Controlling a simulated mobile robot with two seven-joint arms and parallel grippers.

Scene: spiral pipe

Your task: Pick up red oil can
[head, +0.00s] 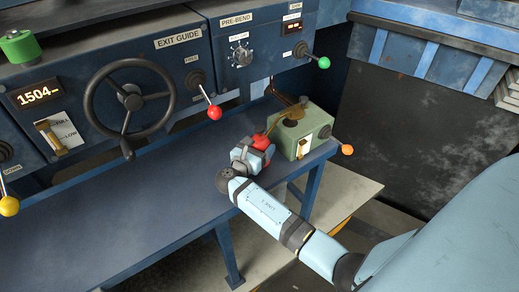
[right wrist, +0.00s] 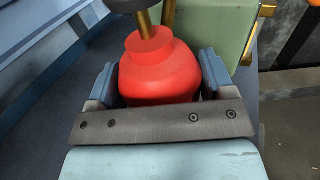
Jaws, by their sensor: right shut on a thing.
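The red oil can (head: 261,142) is at the right end of the blue bench, just left of a green box. In the right wrist view the red can (right wrist: 158,70) sits between the two fingers, its body filling the gap, with a brassy spout rising from its top. My right gripper (head: 253,155) is shut on the can; the gripper also shows in the right wrist view (right wrist: 160,90). The can's base is hidden, so I cannot tell if it touches the bench. My left gripper is not in view.
The green box (head: 302,132) with an orange knob (head: 347,150) stands close beside the can. Behind are a blue machine panel, a handwheel (head: 128,97) and a red-knobbed lever (head: 214,112). The blue bench top (head: 150,210) is clear to the left.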

